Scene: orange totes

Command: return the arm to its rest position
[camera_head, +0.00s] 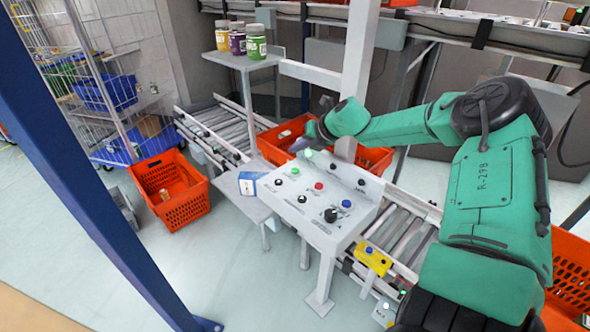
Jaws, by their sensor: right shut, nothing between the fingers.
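My right arm, green with dark joints, comes in from the right and reaches across to the left above the control panel (322,212). Its gripper (303,140) is small in the view, shut and empty, over an orange tote (375,160) on the roller conveyor behind the panel. The fingertips are partly hard to make out. I cannot tell the exact gap between the gripper and the tote. My left gripper is not in view.
A grey post (360,50) stands just behind my right wrist. A shelf (243,60) holds several jars. An orange tote (181,205) stands on the floor at left. A blue post (75,160) crosses the left side. A small blue-and-white box (250,183) sits beside the panel.

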